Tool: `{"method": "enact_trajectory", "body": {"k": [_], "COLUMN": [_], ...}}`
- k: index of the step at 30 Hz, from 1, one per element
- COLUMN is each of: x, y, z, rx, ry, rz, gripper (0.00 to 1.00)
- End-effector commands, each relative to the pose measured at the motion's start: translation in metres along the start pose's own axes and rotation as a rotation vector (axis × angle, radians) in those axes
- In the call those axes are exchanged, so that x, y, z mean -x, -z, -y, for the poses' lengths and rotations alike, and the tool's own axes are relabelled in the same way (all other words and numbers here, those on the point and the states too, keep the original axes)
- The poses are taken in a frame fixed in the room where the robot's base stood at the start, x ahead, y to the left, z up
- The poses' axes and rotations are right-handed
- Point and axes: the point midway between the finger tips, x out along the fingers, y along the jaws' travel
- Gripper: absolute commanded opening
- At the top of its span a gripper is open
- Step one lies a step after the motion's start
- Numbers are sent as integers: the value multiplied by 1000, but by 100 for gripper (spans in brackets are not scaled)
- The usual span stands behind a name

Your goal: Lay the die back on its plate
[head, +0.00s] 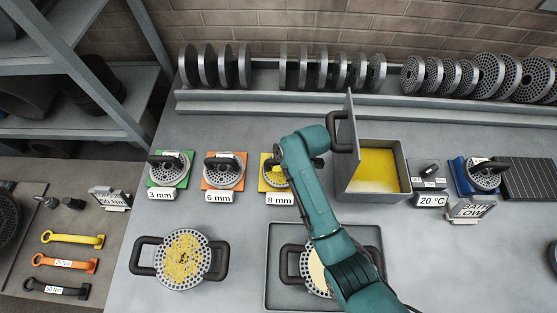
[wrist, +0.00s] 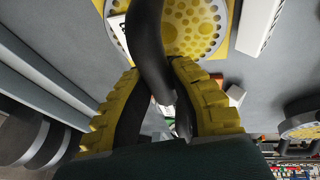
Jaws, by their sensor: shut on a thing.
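The 8 mm die (head: 272,174) is a grey perforated disc at its yellow plate (head: 264,160), partly behind my arm in the head view. In the wrist view, the die (wrist: 205,42) shows yellow through its holes, with the yellow plate (wrist: 235,22) beyond its rim. My gripper (wrist: 155,78) has its yellow-and-black fingers closed on the die's black curved handle (wrist: 150,38). The die looks over the plate; whether it fully rests there or hangs just above I cannot tell. My gripper is mostly hidden by my arm in the head view.
An open bin (head: 402,168) of yellow material, with its upright lid (head: 352,125), stands close right of my arm. The 6 mm die (head: 222,172) sits to the left. A rack (head: 290,100) of discs runs behind. A two-handled die (head: 180,260) stands in front left.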

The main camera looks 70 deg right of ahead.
Motion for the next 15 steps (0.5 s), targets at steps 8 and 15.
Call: {"method": "enact_trajectory", "body": {"k": [8,15], "x": [1,0], "y": [1,1], "z": [-3,-2], "rx": [2,2], "ry": [-9,-8], "rz": [-4,-4], "gripper": [0,37]}}
